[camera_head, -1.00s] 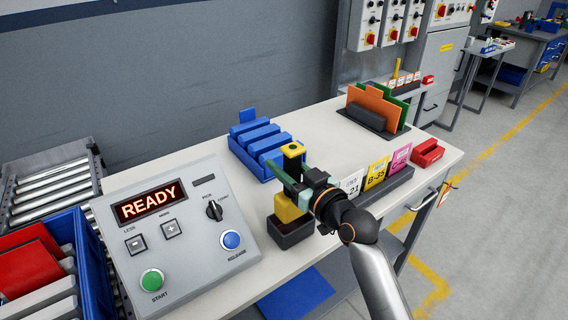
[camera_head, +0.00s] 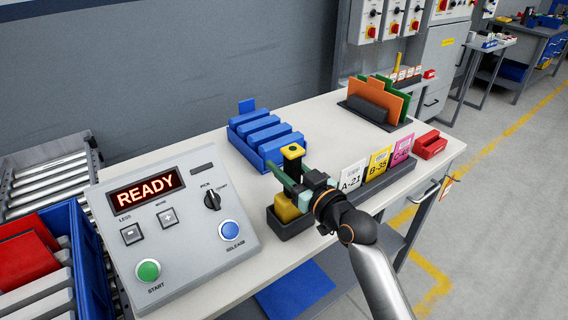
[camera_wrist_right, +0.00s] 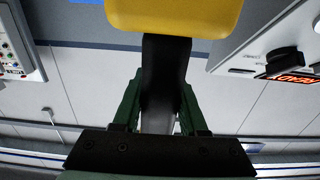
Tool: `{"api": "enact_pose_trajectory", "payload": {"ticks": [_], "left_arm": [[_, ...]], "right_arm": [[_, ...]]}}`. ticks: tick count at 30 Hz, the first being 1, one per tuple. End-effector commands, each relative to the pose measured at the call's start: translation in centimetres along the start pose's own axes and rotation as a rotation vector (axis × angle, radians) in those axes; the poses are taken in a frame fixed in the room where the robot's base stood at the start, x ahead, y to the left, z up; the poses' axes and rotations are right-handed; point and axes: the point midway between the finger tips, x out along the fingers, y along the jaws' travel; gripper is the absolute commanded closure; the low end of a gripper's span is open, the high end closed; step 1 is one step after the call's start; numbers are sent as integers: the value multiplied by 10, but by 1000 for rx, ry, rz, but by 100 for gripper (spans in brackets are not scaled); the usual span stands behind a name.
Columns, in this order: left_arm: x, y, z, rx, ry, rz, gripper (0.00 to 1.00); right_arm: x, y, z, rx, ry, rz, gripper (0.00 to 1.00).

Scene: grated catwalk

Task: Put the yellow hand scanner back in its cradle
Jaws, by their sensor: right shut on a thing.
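The hand scanner has a yellow end (camera_head: 286,208) low down, a black handle, and a yellow top (camera_head: 292,151). My right gripper (camera_head: 284,178), with green fingers, is shut on its handle. The scanner is roughly upright, its lower yellow end at the opening of the dark box-like cradle (camera_head: 292,230) on the bench. I cannot tell how deep it sits or whether it touches. In the right wrist view the black handle (camera_wrist_right: 165,70) lies between the fingers, with a yellow end (camera_wrist_right: 172,15) above. The gripper partly hides the scanner. My left gripper is not in view.
A grey control console (camera_head: 190,235) reading READY stands left of the cradle. Blue bins (camera_head: 262,138) are behind it. A card holder (camera_head: 385,181) with A-21, B-35 and a pink card is to the right, beside a red bin (camera_head: 430,146). Bare bench top lies behind the cards.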

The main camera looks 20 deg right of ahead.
Motion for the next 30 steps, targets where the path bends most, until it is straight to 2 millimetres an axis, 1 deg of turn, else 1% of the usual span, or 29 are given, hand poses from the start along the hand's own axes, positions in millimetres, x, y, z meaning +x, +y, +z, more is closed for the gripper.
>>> {"api": "enact_pose_trajectory", "payload": {"ticks": [17,30], "left_arm": [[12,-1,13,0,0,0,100],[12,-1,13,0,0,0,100]], "right_arm": [[0,0,24,0,2,0,100],[0,0,24,0,2,0,100]]}}
